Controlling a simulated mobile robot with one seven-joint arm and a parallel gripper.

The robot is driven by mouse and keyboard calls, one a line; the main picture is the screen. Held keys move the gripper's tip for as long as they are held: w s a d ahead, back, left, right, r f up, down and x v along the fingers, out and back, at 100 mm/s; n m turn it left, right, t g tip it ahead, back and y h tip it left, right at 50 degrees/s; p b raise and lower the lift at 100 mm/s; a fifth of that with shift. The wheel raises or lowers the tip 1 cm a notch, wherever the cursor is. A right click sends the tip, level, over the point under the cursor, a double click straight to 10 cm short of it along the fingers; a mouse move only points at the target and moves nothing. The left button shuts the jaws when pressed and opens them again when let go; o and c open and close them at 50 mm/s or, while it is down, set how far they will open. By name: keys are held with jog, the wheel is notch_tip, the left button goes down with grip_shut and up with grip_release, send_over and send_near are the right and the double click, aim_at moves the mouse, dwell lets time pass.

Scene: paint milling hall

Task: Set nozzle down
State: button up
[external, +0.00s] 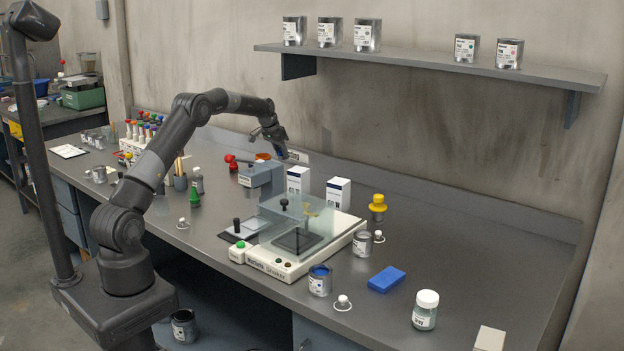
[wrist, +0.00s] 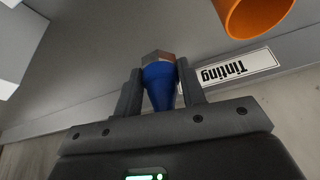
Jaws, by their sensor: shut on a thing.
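My gripper (external: 283,150) is above the back of the bench, near the wall-side ledge. In the wrist view my gripper (wrist: 159,73) is shut on a blue nozzle (wrist: 160,90), a cone with a grey metallic hexagonal end. The cone narrows toward the palm. The nozzle is too small and dark to make out clearly in the external view. An orange cup-like piece (wrist: 254,12) shows at the upper right of the wrist view, apart from the nozzle. A white "Tinting" label (wrist: 240,68) is on the ledge beside the fingers.
A grey-blue machine (external: 262,178) and two white boxes (external: 298,179) (external: 338,190) stand close below my gripper. A shaker (external: 300,250) with a clear plate is in front. Red, green (external: 195,197) and yellow (external: 377,205) pieces stand around.

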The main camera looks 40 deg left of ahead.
notch_tip(320, 180, down, 8)
jog(key=shift+f, duration=0.2)
jog(key=shift+f, duration=0.1)
jog(key=o, duration=1)
